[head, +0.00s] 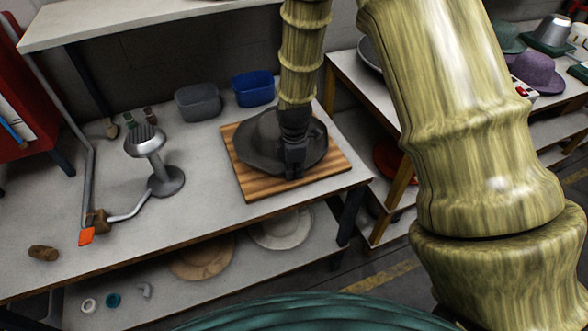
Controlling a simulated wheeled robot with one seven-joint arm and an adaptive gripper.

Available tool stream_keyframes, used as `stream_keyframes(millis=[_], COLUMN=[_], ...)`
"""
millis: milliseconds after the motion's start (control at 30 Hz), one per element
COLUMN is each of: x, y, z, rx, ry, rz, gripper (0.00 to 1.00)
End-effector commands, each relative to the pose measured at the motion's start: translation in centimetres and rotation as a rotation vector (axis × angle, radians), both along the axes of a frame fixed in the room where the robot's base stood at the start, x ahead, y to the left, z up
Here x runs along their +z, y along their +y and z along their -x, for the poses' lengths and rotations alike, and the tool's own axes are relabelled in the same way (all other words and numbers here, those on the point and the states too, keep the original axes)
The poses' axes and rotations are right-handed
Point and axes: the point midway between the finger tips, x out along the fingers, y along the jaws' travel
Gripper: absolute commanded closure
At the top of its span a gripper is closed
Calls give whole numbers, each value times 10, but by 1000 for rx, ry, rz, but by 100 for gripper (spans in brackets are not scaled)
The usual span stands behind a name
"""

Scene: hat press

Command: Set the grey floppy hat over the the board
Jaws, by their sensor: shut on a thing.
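The grey floppy hat (254,150) is dark grey with a wide brim. In the head view it is over the striped wooden board (255,187), near the right end of the workbench. The board's left, front and right edges show around the hat. My gripper (293,172) comes down from above and is shut on the hat at its front right part. My arm and gripper hide part of the crown and brim. I cannot tell whether the brim rests on the board or is slightly above it.
A grey bin (198,102) and a blue bin (253,88) stand behind the board. A metal steamer stand (153,160) is to the left. Hats lie on the shelf below, including a tan one (203,262). The bench's front left is mostly clear.

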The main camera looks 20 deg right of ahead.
Motion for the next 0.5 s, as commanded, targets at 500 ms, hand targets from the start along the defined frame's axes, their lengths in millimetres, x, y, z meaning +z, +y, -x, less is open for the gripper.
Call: stream_keyframes(millis=[500], x=[-3], y=[0], z=[0], rx=[0], ry=[0], rz=[0], gripper=[69])
